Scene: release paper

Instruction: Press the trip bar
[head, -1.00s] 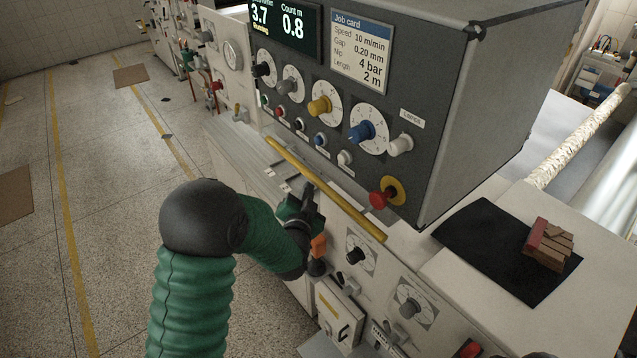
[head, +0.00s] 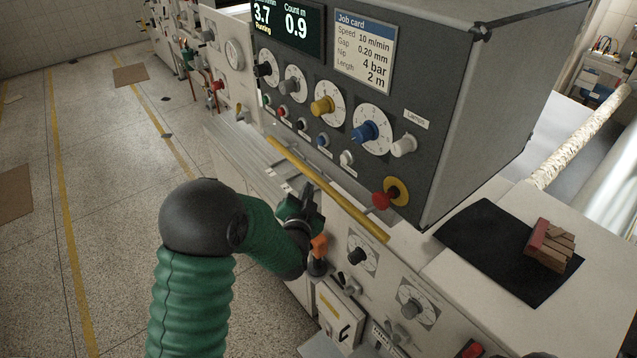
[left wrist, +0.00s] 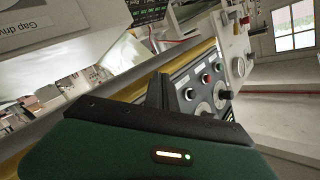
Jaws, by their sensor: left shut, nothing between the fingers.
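The trip bar is a long yellow bar (head: 330,190) that runs slantwise along the front of the machine, below the grey control box. My left gripper (head: 311,193) is shut and empty, just in front of and below the bar's middle in the head view. Whether it touches the bar cannot be told. In the left wrist view the dark shut fingers (left wrist: 160,92) point towards the panel, and the yellow bar (left wrist: 113,104) passes behind them. My right gripper is not in view.
The control box (head: 455,110) above the bar carries dials, small buttons and a red emergency knob (head: 383,200) near the bar's right end. Its screen reads 3.7, 0.9 and Running. Open floor is left.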

